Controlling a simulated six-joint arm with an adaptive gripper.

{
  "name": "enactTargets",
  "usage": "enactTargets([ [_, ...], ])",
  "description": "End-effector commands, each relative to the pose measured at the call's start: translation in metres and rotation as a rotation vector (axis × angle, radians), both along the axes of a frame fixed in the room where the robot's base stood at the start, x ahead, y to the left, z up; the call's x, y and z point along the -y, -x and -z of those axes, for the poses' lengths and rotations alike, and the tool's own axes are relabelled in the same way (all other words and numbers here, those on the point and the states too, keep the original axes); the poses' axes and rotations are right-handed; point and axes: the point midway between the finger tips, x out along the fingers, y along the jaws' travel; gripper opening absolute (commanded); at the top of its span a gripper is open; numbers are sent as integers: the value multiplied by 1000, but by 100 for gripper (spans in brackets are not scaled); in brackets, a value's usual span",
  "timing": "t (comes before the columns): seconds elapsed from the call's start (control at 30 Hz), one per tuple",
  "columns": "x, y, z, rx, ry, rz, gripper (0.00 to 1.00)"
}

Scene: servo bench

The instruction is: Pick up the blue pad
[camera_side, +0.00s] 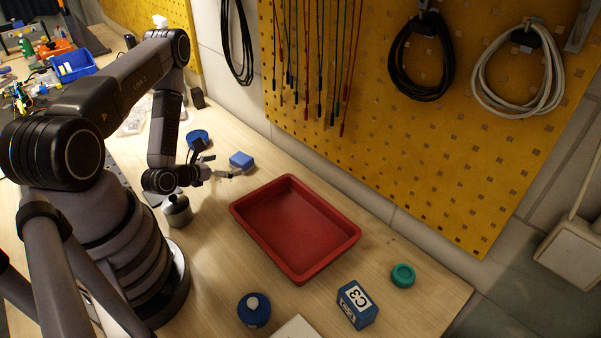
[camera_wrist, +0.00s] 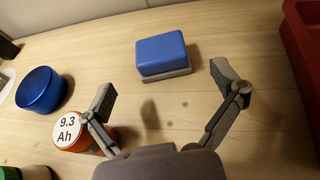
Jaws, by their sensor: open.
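The blue pad (camera_side: 241,159) is a small blue block lying on the wooden bench, behind the red tray's far left corner. In the wrist view the blue pad (camera_wrist: 162,54) shows a rounded blue top over a grey lower layer. My gripper (camera_side: 238,174) is open and empty, just on the near side of the pad in the side view. In the wrist view my gripper (camera_wrist: 167,90) has its two fingers spread wide, with the pad ahead and roughly between their tips. The fingers do not appear to touch the pad.
A red tray (camera_side: 238,212) stands to the right. A round blue piece (camera_wrist: 41,90) and an orange cylinder labelled 9.3 Ah (camera_wrist: 75,136) lie left of my gripper. Bare bench surrounds the pad.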

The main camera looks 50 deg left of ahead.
Motion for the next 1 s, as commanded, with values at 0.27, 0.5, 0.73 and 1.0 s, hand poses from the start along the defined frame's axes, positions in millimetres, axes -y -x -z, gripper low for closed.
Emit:
enactTargets([
  [0.27, -7, -41, 16, 4, -3, 5, 94],
  [0.5, -11, -55, 22, 2, -1, 2, 94],
  [0.73, -10, -54, 22, 2, 0, 3, 83],
  [1.0, -10, -54, 21, 1, 0, 3, 48],
])
